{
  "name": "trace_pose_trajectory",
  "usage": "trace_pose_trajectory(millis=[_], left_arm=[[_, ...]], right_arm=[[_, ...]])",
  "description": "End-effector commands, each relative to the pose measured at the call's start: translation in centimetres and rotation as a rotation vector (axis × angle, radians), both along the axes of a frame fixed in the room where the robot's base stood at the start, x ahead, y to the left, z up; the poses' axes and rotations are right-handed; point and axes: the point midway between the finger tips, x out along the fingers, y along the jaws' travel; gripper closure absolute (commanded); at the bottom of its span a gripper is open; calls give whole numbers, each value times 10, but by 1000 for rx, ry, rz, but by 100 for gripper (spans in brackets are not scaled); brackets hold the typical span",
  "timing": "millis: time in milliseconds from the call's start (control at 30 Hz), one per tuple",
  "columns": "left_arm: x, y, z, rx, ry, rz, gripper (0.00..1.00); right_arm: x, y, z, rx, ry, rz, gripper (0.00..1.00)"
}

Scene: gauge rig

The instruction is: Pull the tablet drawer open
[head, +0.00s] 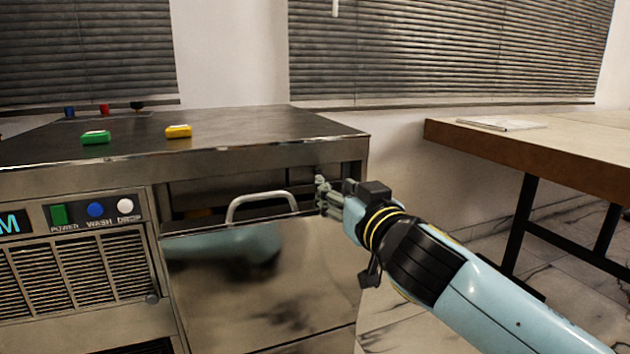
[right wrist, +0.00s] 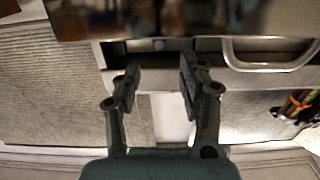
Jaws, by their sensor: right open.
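The metal front panel (head: 265,285) of the machine under the steel worktop carries a light curved handle (head: 262,199) at its top. A dark gap shows between the worktop and this panel. I cannot tell whether this is the tablet drawer or how far it is out. My right gripper (head: 322,193) is just right of the handle, apart from it. In the right wrist view the gripper (right wrist: 157,80) is open with nothing between its fingers, and the handle (right wrist: 268,66) is off to the right of them. My left gripper is not in view.
A green block (head: 96,137) and a yellow block (head: 178,131) lie on the steel worktop (head: 240,138). Left of the panel is a control strip with buttons (head: 95,210) above vent grilles. A wooden table (head: 540,145) stands at the right, with open floor between.

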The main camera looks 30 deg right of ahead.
Motion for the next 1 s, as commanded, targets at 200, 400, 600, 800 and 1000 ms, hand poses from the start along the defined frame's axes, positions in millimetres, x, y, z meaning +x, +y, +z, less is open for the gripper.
trace_pose_trajectory(millis=[200,400,600,800,1000], left_arm=[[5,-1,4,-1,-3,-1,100],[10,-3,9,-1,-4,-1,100],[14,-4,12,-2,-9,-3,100],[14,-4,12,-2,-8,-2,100],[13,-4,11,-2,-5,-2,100]], right_arm=[[44,-11,0,1,0,-1,59],[71,-17,-1,0,1,-1,59],[78,-19,-1,0,2,0,59],[78,-19,-1,0,2,0,60],[78,-19,-1,0,2,0,86]])
